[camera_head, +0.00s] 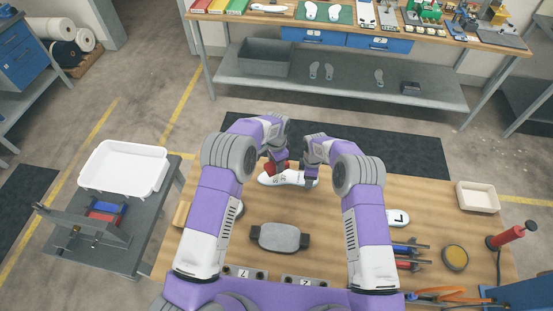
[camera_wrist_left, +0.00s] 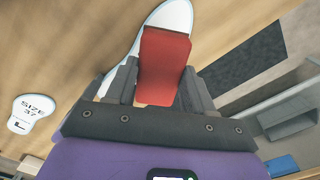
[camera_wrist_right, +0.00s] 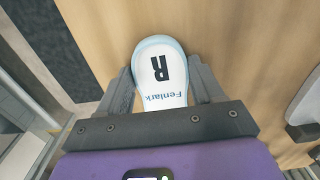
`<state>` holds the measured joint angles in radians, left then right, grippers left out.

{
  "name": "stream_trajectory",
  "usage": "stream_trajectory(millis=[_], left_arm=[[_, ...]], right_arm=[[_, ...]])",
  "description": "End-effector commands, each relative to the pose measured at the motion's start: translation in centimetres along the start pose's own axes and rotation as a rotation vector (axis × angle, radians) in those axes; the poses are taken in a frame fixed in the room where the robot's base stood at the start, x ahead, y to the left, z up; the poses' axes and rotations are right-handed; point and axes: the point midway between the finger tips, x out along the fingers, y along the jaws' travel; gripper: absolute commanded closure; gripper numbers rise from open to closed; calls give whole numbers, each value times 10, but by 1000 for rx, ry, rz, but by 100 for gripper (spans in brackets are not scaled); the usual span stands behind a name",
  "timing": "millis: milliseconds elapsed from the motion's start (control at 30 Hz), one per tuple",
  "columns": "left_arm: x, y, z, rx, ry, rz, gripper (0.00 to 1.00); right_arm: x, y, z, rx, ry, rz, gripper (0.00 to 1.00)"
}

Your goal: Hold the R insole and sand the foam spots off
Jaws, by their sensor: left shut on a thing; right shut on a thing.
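The white R insole (camera_head: 290,179) lies lengthwise near the far edge of the wooden table. In the right wrist view its heel end (camera_wrist_right: 160,85), marked R and "Fenlark", sits between the fingers of my right gripper (camera_wrist_right: 163,92), which is shut on it. My left gripper (camera_wrist_left: 155,85) is shut on a red block (camera_wrist_left: 165,62). The block is over the insole's other end, which shows behind it in the left wrist view (camera_wrist_left: 175,14). I cannot tell whether block and insole touch. No foam spots can be made out; the block hides part of the surface.
A grey pad with dark ends (camera_head: 279,237) lies mid-table. A white bin (camera_head: 124,166) stands on a side cart.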

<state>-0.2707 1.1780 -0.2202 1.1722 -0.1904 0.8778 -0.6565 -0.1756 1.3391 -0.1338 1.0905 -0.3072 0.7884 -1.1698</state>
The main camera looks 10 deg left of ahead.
Motion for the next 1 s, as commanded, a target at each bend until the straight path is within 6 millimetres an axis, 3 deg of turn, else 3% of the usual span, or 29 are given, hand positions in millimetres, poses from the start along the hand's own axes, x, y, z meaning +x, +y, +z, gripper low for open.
stream_trajectory(millis=[100,300,767,1000], left_arm=[[6,0,0,139,1,0,72],[12,0,0,251,1,0,72],[39,0,0,256,0,-1,72],[41,0,0,255,1,-1,72]], right_arm=[[0,0,0,0,0,0,63],[0,0,0,0,0,0,63],[0,0,0,0,0,0,63],[0,0,0,0,0,0,63]])
